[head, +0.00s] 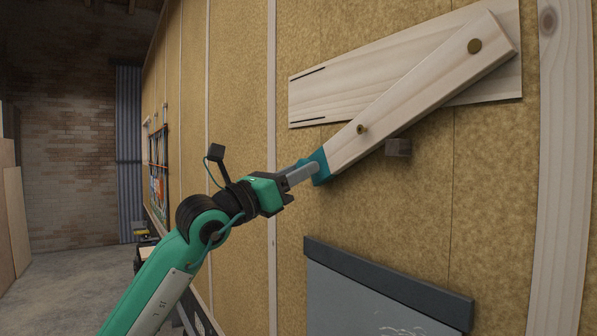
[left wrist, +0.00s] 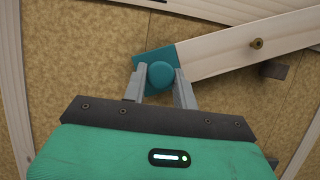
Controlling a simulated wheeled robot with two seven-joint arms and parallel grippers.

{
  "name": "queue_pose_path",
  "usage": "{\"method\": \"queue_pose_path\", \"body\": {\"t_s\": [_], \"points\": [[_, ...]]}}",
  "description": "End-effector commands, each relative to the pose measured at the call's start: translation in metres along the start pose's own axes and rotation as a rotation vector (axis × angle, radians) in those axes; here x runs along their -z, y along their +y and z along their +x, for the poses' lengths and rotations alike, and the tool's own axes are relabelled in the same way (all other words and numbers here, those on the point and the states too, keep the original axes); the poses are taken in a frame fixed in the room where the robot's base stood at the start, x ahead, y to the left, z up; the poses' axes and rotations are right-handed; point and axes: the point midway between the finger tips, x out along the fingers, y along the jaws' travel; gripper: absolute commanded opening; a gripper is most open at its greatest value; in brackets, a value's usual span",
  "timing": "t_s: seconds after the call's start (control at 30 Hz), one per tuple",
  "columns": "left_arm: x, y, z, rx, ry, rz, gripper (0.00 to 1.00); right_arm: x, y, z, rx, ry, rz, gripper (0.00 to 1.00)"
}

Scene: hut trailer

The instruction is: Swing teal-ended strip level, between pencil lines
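The pale wooden strip (head: 420,90) slants down to the left from a brass pivot (head: 474,46). Its lower left end is teal (head: 320,166), below the backing board (head: 325,95). Two dark pencil lines, upper (head: 307,74) and lower (head: 308,121), mark the board's left end. A small brass knob (head: 362,129) sits on the strip. My left gripper (head: 306,171) is at the teal end. In the left wrist view its fingers (left wrist: 160,82) close on both sides of a round teal knob (left wrist: 160,74). My right gripper is out of view.
A small grey block (head: 398,147) sticks out of the wall just under the strip. A grey panel with a dark top ledge (head: 385,283) is lower on the wall. A pale wooden post (head: 562,170) stands at the right.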

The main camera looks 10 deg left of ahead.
Motion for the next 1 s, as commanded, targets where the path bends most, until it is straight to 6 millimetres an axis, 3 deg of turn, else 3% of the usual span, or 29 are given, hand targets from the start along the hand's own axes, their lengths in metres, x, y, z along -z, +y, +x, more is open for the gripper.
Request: {"method": "queue_pose_path", "body": {"t_s": [0.1,0.33,1.0], "points": [[0.0,0.0,0.0,0.0,0.0,0.0,0.0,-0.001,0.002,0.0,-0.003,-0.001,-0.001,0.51],[-0.009,0.002,0.004,0.01,0.001,0.023,0.0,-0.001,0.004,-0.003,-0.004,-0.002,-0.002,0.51],[-0.109,0.027,0.045,0.133,0.001,0.322,0.0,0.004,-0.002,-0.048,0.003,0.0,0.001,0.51]]}}
